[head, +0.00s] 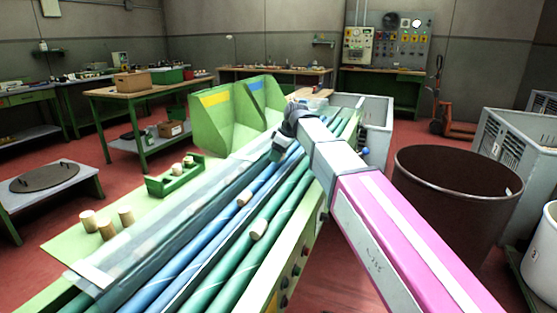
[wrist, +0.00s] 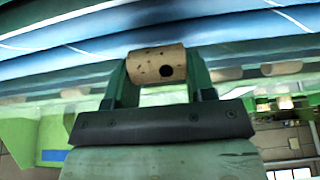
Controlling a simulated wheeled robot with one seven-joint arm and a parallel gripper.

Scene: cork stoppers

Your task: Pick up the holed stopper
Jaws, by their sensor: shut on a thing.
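My gripper (wrist: 157,68) is shut on a cork stopper (wrist: 150,62), which lies crosswise between the two green fingers in the wrist view. This stopper has one large dark round hole and several small dark specks. Blue rollers or belts lie just behind it; I cannot tell whether it touches them. In the head view my gripper (head: 277,151) is at the far part of the green and blue tubes, and the held stopper cannot be made out there. Other stoppers lie on the tubes, one farther (head: 244,199) and one nearer (head: 259,229).
Several stoppers (head: 106,229) stand on the pale green ledge at left. A small green tray (head: 172,182) there holds more. Green bins (head: 215,125) rise behind the tubes. A large brown drum (head: 455,200) stands at right, and a grey crate (head: 378,113) beyond the machine.

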